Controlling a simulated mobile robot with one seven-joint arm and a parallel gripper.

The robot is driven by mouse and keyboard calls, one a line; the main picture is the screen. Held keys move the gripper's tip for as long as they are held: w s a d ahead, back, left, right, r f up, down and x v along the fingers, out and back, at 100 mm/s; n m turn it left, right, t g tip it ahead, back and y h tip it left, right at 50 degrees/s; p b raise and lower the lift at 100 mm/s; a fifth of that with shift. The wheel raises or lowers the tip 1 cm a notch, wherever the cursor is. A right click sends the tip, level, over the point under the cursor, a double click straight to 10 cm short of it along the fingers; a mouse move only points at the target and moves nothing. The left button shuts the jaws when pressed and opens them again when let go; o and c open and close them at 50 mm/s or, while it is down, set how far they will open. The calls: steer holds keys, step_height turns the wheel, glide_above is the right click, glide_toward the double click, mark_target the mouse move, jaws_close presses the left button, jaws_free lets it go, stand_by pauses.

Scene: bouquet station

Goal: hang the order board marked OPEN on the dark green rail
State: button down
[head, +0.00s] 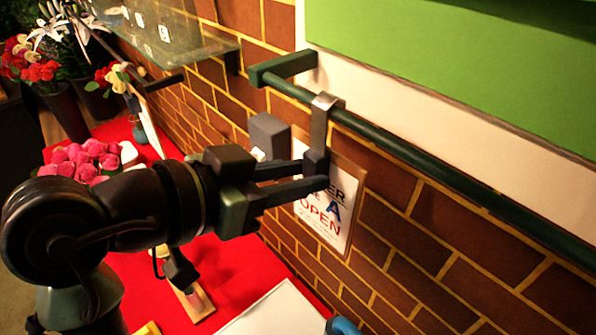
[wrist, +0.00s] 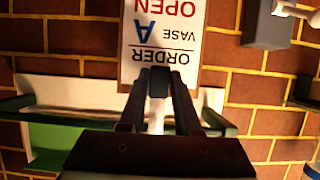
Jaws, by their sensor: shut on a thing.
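The order board (head: 333,215) reads OPEN and hangs upright in front of the brick wall; its lettering appears upside down in the wrist view (wrist: 163,35). A grey metal hook (head: 321,117) rises from its top, and its bent end overlaps the dark green rail (head: 430,172). I cannot tell whether the hook bears on the rail. My gripper (head: 318,170) is shut on the board's hook, just below the rail; its fingers also show in the wrist view (wrist: 158,82), hiding part of the hook. The rail also shows there (wrist: 225,122).
A grey box (head: 269,135) is on the wall left of the board. A glass shelf (head: 165,35) is at upper left, and a green panel (head: 460,60) is above the rail. Pink flowers (head: 85,158) and a white sheet (head: 275,315) are on the red table (head: 225,270).

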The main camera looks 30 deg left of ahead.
steer(key=c, duration=0.5)
jaws_free()
steer(key=b+v, duration=0.2)
steer(key=v, duration=1.1)
